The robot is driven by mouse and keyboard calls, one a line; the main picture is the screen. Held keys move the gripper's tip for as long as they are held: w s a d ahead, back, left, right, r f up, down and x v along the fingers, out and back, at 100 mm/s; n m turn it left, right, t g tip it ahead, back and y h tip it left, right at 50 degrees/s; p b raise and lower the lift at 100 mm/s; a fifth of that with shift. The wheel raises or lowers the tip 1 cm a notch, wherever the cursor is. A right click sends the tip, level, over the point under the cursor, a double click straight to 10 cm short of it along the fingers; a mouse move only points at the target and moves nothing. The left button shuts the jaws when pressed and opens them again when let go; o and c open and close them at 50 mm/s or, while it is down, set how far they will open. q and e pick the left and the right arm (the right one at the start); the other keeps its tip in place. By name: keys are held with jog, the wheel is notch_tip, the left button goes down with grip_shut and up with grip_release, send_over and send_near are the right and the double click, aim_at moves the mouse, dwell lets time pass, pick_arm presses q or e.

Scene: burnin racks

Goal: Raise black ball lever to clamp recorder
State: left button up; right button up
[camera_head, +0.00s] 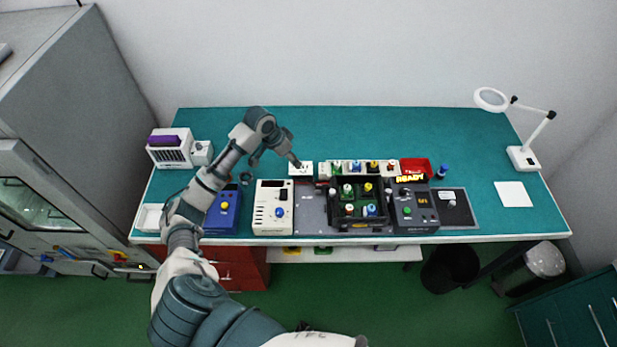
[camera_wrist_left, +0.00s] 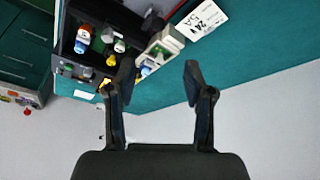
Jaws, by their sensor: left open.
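My left gripper (camera_head: 276,160) is open and empty above the back of the teal bench. Its two fingers also show apart in the left wrist view (camera_wrist_left: 158,78), with nothing between them. I cannot clearly pick out the black ball lever or say which device is the recorder. A small dark round shape (camera_head: 246,178) sits behind the blue box, left of my gripper. A black rack (camera_head: 357,224) holding several colour-capped parts stands to the gripper's right and also shows in the wrist view (camera_wrist_left: 68,42). My right gripper is not in view.
A cream instrument (camera_head: 264,222) and a blue box (camera_head: 222,215) stand at the front left. A grey console (camera_head: 415,214) with a READY display stands right of the rack. The bench's back strip is clear.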

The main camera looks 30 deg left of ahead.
aim_at(309, 178)
pick_arm(q)
jog(key=p+x, duration=0.1)
jog(key=x, duration=1.5)
jog(key=shift+d, duration=0.15)
jog(key=shift+s, duration=0.1)
